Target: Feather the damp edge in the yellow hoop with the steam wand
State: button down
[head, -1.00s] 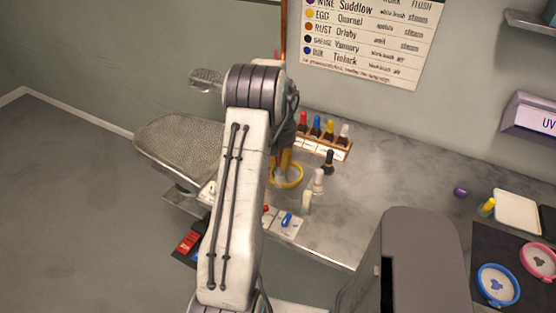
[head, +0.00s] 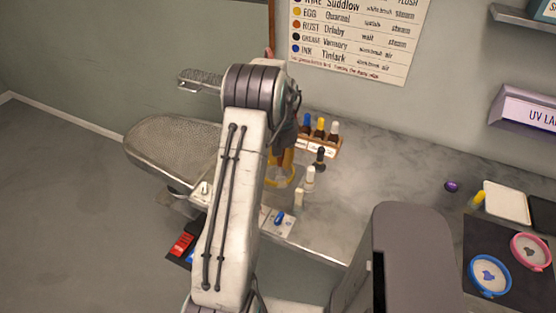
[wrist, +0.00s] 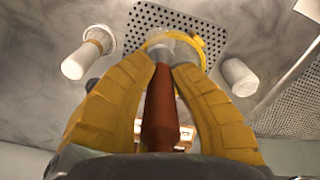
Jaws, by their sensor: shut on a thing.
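My gripper (wrist: 172,62) has yellow fingers and is shut on a tool with a reddish-brown handle (wrist: 158,110), which appears to be the steam wand. The yellow hoop (wrist: 203,50) lies just beyond the fingertips in the wrist view, by a perforated plate (wrist: 150,17). In the head view my gripper (head: 281,168) is above the yellow hoop (head: 288,184), partly covering it. The wand's tip and the cloth inside the hoop are largely hidden, so I cannot tell whether they touch or see a damp edge.
White bottles (head: 310,178) and a dark bottle (head: 319,160) stand close right of the hoop. A bottle rack (head: 322,146) is behind. A padded board (head: 170,148) is left. Blue (head: 490,292) and pink (head: 530,266) hoops lie far right. The counter between is mostly clear.

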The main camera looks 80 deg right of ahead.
jog(key=shift+s+d, duration=0.25)
jog(key=shift+s, duration=0.3)
jog(key=shift+s+d+p, duration=0.35)
jog(key=shift+d+p, duration=0.1)
jog(key=shift+d, duration=0.1)
jog(key=shift+s+d+p, duration=0.3)
jog(key=shift+d+p, duration=0.15)
jog(key=shift+d, duration=0.05)
jog(key=shift+r, duration=0.15)
notch_tip(320, 180, up, 7)
jog(key=p, duration=0.4)
jog(key=shift+p, duration=0.35)
